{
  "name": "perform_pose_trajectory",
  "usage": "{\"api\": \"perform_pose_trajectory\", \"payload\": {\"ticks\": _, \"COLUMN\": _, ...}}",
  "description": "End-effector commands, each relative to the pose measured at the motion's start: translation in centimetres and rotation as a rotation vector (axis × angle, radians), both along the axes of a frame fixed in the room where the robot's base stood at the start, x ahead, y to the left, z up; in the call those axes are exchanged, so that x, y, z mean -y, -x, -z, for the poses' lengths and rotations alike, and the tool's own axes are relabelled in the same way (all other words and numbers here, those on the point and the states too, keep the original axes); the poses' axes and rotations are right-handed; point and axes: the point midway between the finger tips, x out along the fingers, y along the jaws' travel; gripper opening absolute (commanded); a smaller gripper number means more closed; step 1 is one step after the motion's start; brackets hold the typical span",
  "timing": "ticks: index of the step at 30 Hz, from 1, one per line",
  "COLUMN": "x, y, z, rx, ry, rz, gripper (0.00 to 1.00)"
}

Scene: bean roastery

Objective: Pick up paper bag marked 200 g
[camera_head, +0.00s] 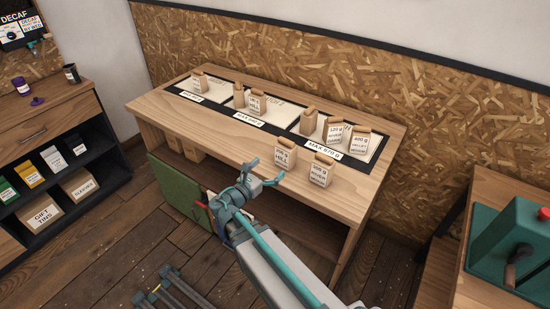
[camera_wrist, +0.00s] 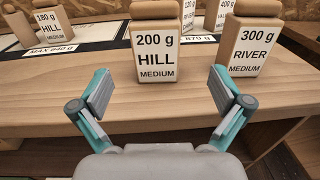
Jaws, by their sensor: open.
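The paper bag marked 200 g (camera_wrist: 156,52) stands upright near the front edge of the wooden table, with a white label reading "200 g HILL MEDIUM". It also shows in the head view (camera_head: 285,154). My gripper (camera_wrist: 160,92) is open and empty in front of the bag, its two fingers apart on either side of the bag's line. The fingers appear short of the bag, not touching it. In the head view my gripper (camera_head: 264,173) is at the table's front edge, just left of and below the bag.
A paper bag marked 300 g (camera_wrist: 254,43) stands close to the right. A bag marked 180 g (camera_wrist: 50,29) stands behind on the left. Several more bags stand on marked mats (camera_head: 233,101) at the back. The table's (camera_head: 160,107) front left is clear.

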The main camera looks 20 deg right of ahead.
Motion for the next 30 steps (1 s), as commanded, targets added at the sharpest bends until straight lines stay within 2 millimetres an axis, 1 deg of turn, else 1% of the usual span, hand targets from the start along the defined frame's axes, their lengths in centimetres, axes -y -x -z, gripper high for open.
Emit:
{"api": "perform_pose_trajectory", "payload": {"ticks": 1, "x": 0.1, "y": 0.0, "z": 0.6, "rx": -0.001, "ry": 0.000, "rz": 0.001, "gripper": 1.00}}
{"api": "perform_pose_trajectory", "payload": {"ticks": 5, "x": 1.0, "y": -0.6, "z": 0.5, "rx": -0.002, "ry": 0.001, "rz": 0.003, "gripper": 1.00}}
{"api": "perform_pose_trajectory", "payload": {"ticks": 9, "x": 2.8, "y": -1.6, "z": 0.3, "rx": -0.002, "ry": 0.001, "rz": 0.004, "gripper": 1.00}}
{"api": "perform_pose_trajectory", "payload": {"ticks": 13, "x": 4.2, "y": -2.4, "z": 0.3, "rx": -0.001, "ry": 0.000, "rz": 0.003, "gripper": 1.00}}
{"api": "perform_pose_trajectory", "payload": {"ticks": 18, "x": 5.0, "y": -2.8, "z": 0.4, "rx": 0.000, "ry": -0.001, "rz": 0.001, "gripper": 1.00}}
{"api": "perform_pose_trajectory", "payload": {"ticks": 23, "x": 5.9, "y": -3.5, "z": 0.0, "rx": 0.000, "ry": 0.000, "rz": 0.002, "gripper": 1.00}}
{"api": "perform_pose_trajectory", "payload": {"ticks": 27, "x": 7.5, "y": -4.6, "z": -0.5, "rx": -0.001, "ry": 0.000, "rz": 0.003, "gripper": 1.00}}
{"api": "perform_pose_trajectory", "payload": {"ticks": 30, "x": 8.6, "y": -5.2, "z": -0.3, "rx": -0.002, "ry": 0.000, "rz": 0.003, "gripper": 1.00}}
